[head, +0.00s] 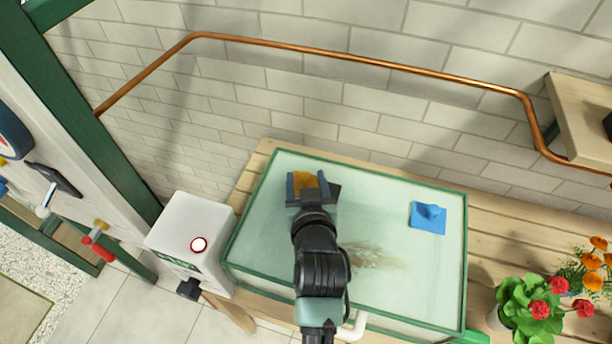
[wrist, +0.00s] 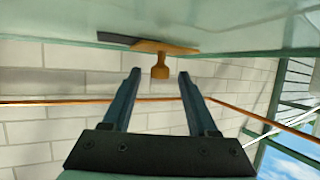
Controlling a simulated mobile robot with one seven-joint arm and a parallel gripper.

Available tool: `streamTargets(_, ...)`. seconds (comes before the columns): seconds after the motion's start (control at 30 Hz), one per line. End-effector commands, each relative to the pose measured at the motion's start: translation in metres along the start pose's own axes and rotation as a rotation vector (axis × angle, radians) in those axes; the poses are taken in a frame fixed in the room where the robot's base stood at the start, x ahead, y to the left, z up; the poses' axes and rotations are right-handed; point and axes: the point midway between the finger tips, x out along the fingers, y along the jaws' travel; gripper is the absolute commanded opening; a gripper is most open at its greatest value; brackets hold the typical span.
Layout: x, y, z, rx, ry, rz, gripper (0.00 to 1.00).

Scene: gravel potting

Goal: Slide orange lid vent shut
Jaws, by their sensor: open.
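The orange vent slider (head: 304,179) lies on the far left part of the glass lid (head: 400,190). In the wrist view the orange slider (wrist: 165,46) is a flat plate with a knob, and a dark strip (wrist: 116,38) shows at its left side. My gripper (head: 307,184) reaches over the lid from the front and partly hides the slider in the head view. In the wrist view my gripper (wrist: 158,76) is open, with its fingertips on either side of the knob and a gap to each. I cannot tell whether the fingers touch the lid.
A blue slider with a grip (head: 428,217) sits on the right of the lid. Potted flowers (head: 540,305) stand at the right. A copper pipe (head: 360,59) runs along the brick wall behind.

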Motion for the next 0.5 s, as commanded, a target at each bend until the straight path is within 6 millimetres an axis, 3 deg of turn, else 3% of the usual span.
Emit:
streamTargets(0.37,0.0051,0.0001,-0.0005,0.0,0.001,0.0,0.59)
streamTargets(0.5,0.005,0.0001,-0.0004,0.0,0.001,0.0,0.36)
